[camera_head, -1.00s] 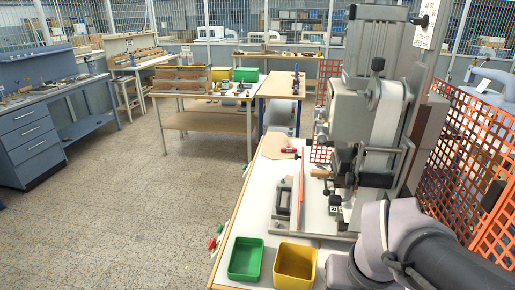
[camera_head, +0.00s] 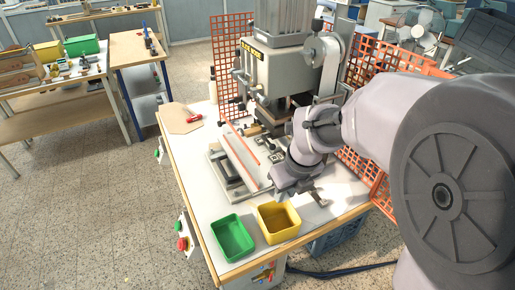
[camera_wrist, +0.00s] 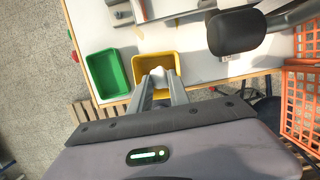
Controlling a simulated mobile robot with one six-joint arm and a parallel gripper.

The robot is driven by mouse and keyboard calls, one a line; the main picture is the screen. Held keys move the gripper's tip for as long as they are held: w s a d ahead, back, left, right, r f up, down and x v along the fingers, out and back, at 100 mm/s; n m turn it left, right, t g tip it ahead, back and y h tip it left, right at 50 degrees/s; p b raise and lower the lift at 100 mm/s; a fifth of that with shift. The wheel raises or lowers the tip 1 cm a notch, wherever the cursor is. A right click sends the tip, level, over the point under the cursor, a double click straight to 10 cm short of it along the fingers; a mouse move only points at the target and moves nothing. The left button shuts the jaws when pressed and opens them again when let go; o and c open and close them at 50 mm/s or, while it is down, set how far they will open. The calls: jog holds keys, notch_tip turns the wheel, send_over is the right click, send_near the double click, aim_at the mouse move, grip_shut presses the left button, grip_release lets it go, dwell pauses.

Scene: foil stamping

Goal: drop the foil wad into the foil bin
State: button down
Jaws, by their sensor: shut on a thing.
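In the wrist view my gripper (camera_wrist: 158,82) is shut on a small pale wad (camera_wrist: 158,72), which looks like the foil wad; the fingers partly hide it. The fingertips appear in front of the yellow bin (camera_wrist: 142,64), overlapping its interior; their height above it is unclear. A green bin (camera_wrist: 92,78) stands to the left of the yellow one. In the head view the yellow bin (camera_head: 278,236) and green bin (camera_head: 233,250) sit side by side at the table's front edge. My arm reaches to just behind the yellow bin there, and the wad cannot be made out. Neither bin's label is legible.
The stamping press (camera_head: 285,65) stands at the back of the white table (camera_head: 185,160). A long metal fixture (camera_head: 232,165) lies left of my arm. An orange mesh guard (camera_head: 365,60) stands behind on the right.

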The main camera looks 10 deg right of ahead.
notch_tip(320, 180, down, 6)
jog(key=b, duration=0.4)
jog(key=shift+d+b, duration=0.3)
jog(key=shift+d, duration=0.05)
jog(key=shift+w, duration=0.1)
jog(key=c, duration=1.1)
grip_release()
jog(key=shift+c, duration=0.2)
jog(key=shift+r, duration=0.1)
jog(key=p+v, duration=0.5)
jog(key=v, duration=1.2)
jog(key=shift+r+p, duration=0.3)
jog(key=shift+p, duration=0.1)
jog(key=shift+a, duration=0.1)
